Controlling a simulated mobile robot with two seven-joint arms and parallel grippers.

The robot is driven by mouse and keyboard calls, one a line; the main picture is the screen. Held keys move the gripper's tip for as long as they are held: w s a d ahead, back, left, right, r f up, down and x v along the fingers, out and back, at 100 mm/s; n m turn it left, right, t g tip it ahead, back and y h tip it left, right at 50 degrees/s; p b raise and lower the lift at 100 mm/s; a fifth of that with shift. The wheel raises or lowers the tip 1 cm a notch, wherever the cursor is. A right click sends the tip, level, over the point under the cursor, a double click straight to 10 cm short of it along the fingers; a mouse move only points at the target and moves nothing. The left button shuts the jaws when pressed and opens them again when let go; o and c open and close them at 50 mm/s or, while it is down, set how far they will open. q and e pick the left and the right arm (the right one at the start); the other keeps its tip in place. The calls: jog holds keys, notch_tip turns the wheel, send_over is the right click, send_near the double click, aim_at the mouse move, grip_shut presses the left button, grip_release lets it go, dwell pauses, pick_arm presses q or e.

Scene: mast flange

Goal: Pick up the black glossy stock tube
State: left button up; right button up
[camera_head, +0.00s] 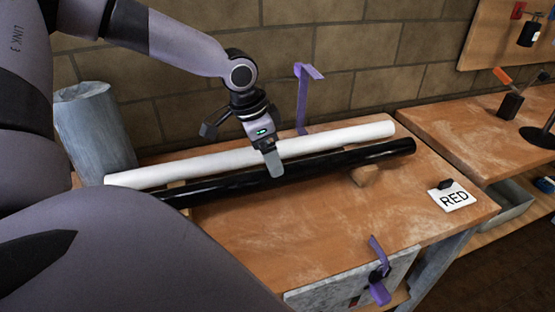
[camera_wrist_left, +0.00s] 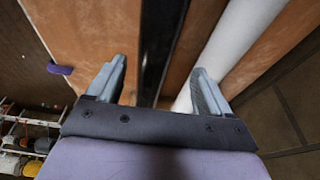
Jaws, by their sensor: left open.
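The black glossy stock tube (camera_head: 325,162) lies lengthwise on the wooden bench, in front of a parallel white tube (camera_head: 345,136). My left gripper (camera_head: 272,164) points down over the middle of the black tube and covers a small part of it. In the left wrist view my left gripper (camera_wrist_left: 160,78) is open. The black tube (camera_wrist_left: 158,35) runs between its two fingers, with a gap on each side. The white tube (camera_wrist_left: 238,40) lies beyond the right finger, which overlaps it in view. I cannot tell how far the fingertips reach down. My right gripper is out of view.
A wooden block (camera_head: 365,175) sits under the black tube. A purple bracket (camera_head: 303,95) stands behind the tubes, and a purple clamp (camera_head: 378,275) is at the front edge. A grey cylinder (camera_head: 95,132) stands left. The front bench top is clear.

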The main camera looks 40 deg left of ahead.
pick_arm(q)
jog(key=shift+d+x, duration=0.15)
jog(key=shift+x, duration=1.1)
jog(key=shift+d+x, duration=0.15)
jog(key=shift+x, duration=1.1)
jog(key=shift+c, duration=0.3)
grip_shut()
